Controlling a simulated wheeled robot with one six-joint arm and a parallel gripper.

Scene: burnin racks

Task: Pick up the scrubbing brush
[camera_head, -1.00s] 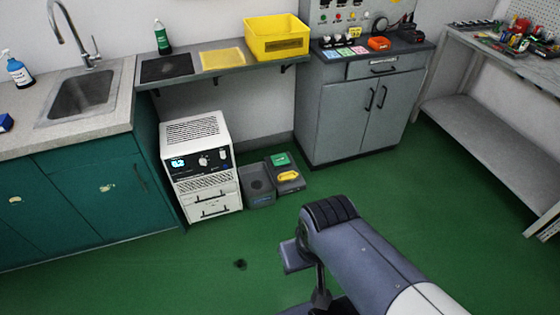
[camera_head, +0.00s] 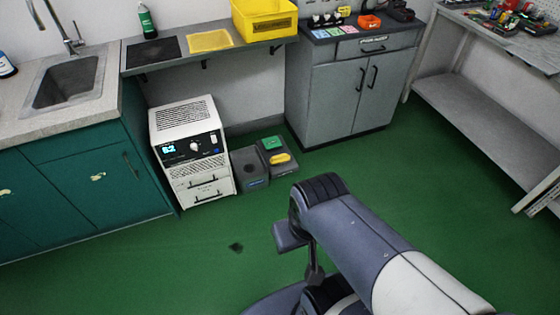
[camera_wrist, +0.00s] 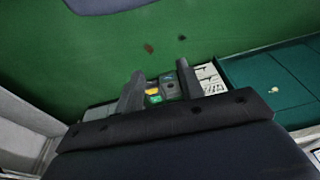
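I cannot single out the scrubbing brush for certain. A yellow oval item (camera_head: 280,158) and a green block (camera_head: 271,143) lie in a grey bin on the floor beside the white cabinet unit; either could be it, and bristles are too small to see. The wrist view shows the yellow item (camera_wrist: 153,90) and the green one (camera_wrist: 155,99) small and far off, between the fingers in the picture. My gripper (camera_wrist: 160,69) is open and empty, its two dark fingers spread apart, well away from the bins. In the head view my arm hides the gripper.
A second grey bin (camera_head: 251,182) stands beside the white unit (camera_head: 192,150). Teal cabinets with a sink (camera_head: 68,84), a grey cabinet (camera_head: 345,100) and a workbench (camera_head: 490,115) line the walls.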

